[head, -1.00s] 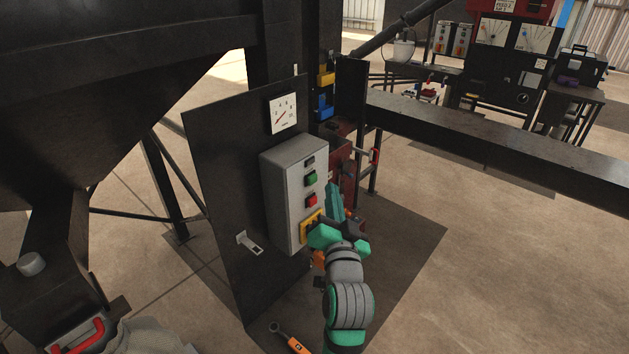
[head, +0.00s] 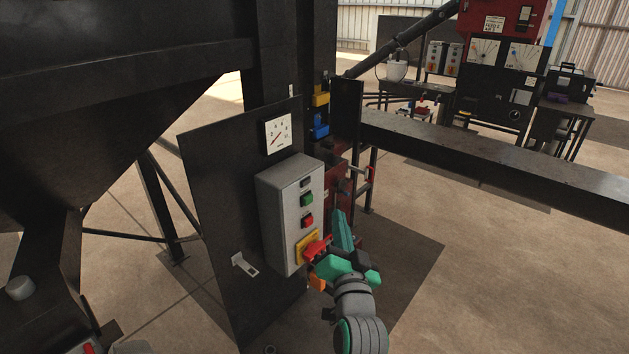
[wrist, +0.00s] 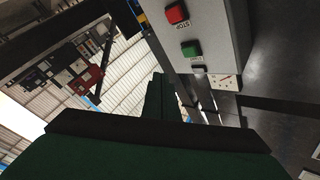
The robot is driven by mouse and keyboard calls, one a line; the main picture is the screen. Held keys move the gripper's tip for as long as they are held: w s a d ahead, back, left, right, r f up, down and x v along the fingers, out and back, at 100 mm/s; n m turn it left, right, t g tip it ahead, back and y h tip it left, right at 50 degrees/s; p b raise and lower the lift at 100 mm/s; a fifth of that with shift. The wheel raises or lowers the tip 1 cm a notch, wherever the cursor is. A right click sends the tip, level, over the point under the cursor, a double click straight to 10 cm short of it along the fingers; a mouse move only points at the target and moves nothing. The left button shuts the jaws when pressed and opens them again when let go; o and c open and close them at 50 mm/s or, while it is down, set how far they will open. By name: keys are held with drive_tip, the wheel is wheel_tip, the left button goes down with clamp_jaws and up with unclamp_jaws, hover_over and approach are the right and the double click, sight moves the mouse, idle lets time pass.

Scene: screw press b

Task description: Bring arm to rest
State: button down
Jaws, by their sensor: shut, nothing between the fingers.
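My gripper (head: 342,228) is shut and empty, with its teal fingers pointing up and away in the head view. It stands just right of the grey control box (head: 277,222), near the red switch handle (head: 317,248) on its yellow plate (head: 301,252). From this angle I cannot tell how small the gap to the handle is. In the wrist view the dark green fingers (wrist: 160,98) are together with nothing between them. The same box shows there at the upper right with its red STOP button (wrist: 176,13) and green button (wrist: 190,49).
A dark upright panel (head: 215,230) carries the box, a dial gauge (head: 277,133) and a small bracket (head: 244,264). A long dark beam (head: 500,165) runs to the right behind my gripper. The concrete floor at the lower right is clear.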

drive_tip(key=s+f+n+g+h, duration=0.1)
drive_tip(key=s+f, duration=0.9)
drive_tip(key=f, duration=0.2)
drive_tip(key=s+f+n+g+h, duration=0.1)
drive_tip(key=s+f+h, duration=0.1)
drive_tip(key=s+f, duration=0.95)
drive_tip(key=s+f+n+g, duration=0.1)
drive_tip(key=s+f, duration=0.1)
drive_tip(key=s, duration=1)
drive_tip(key=s+a+f+n+g, duration=0.1)
drive_tip(key=s+f+n, duration=0.1)
drive_tip(key=s, duration=1)
drive_tip(key=shift+a+f+n, duration=0.2)
drive_tip(key=shift+f+n, duration=0.1)
drive_tip(key=shift+f, duration=0.2)
drive_tip(key=shift+w, duration=0.1)
drive_tip(key=shift+s, duration=0.2)
